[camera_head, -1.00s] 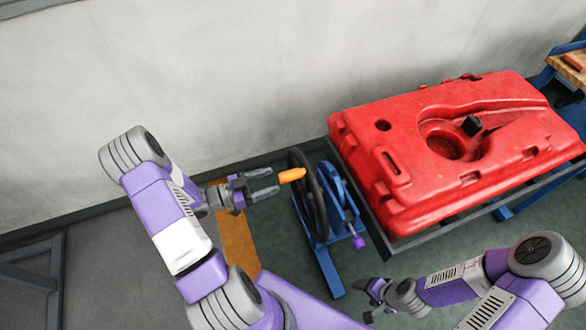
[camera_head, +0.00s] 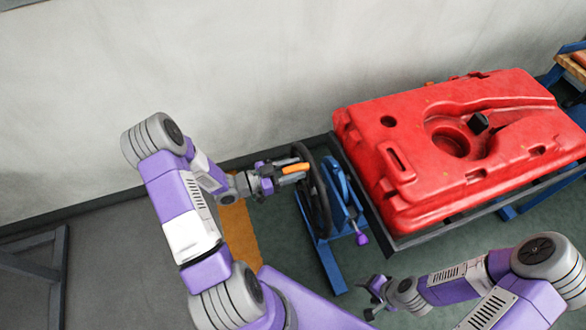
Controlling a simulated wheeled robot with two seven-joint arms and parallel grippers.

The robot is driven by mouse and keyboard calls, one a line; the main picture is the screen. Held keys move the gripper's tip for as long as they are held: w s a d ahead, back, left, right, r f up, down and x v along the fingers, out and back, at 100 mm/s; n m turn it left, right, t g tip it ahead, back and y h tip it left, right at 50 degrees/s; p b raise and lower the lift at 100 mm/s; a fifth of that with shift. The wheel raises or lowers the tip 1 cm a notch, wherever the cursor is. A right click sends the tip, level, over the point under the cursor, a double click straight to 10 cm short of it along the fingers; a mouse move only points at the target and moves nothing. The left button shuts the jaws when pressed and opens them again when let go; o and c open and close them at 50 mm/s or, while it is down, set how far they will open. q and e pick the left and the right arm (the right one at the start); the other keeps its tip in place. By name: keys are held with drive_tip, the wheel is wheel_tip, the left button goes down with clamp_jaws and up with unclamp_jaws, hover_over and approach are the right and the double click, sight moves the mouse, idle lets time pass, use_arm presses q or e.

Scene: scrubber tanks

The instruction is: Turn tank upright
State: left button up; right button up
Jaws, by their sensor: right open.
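The red tank (camera_head: 450,190) lies flat on its broad side on a dark frame at the right. A dark handwheel (camera_head: 319,205) on a blue stand stands at its left, with an orange handle (camera_head: 296,168) sticking out to the left. My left gripper (camera_head: 290,171) is at this handle, with its fingers on either side of it. Whether the fingers are closed on it, I cannot tell. My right gripper (camera_head: 371,297) is open and empty, low in front of the tank, apart from it.
A purple knob (camera_head: 362,239) sits low on the right of the blue stand (camera_head: 326,260). A grey wall (camera_head: 250,70) runs behind. A blue bench with a wooden top (camera_head: 573,65) is at the far right. Green floor (camera_head: 365,270) is clear before the stand.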

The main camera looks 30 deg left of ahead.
use_arm(q)
clamp_jaws()
